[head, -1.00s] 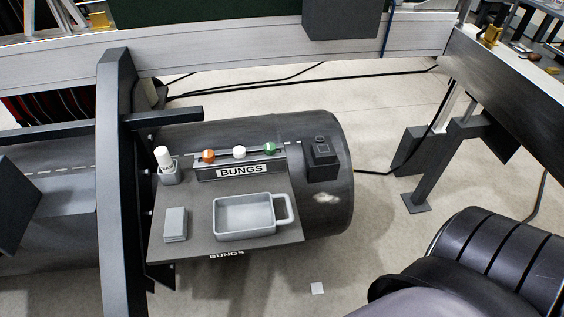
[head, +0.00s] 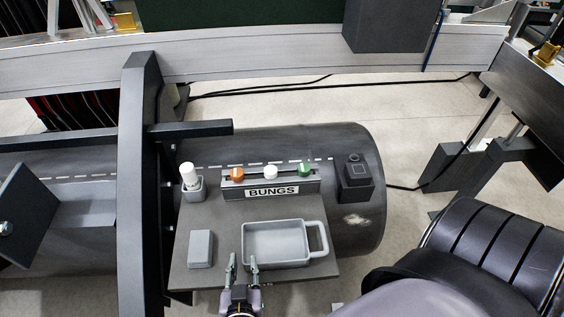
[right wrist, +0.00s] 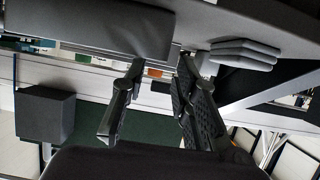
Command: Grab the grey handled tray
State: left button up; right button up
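The grey handled tray (head: 272,262) is a shallow rectangular tray with a loop handle on its right side. It lies flat and looks empty on a dark shelf (head: 215,280) fixed to a black drum. My right gripper (head: 242,266) is at the shelf's front edge, by the tray's front left corner, with its two fingers apart and nothing between them. Whether it touches the tray cannot be told. In the right wrist view the open fingers (right wrist: 160,68) point at the shelf items, and a large grey rounded shape at upper left is probably the tray. My left gripper is not in view.
A grey block (head: 200,249) lies left of the tray. Behind are a white-capped bottle in a holder (head: 191,182), a BUNGS rack (head: 270,190) with orange, white and green bungs, and a black box (head: 356,180). A dark post (head: 132,190) stands at left.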

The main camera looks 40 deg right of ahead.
aim_at(243, 245)
jog(key=x, duration=0.7)
jog(key=shift+w, duration=0.45)
jog(key=shift+r, duration=0.1)
grip_shut()
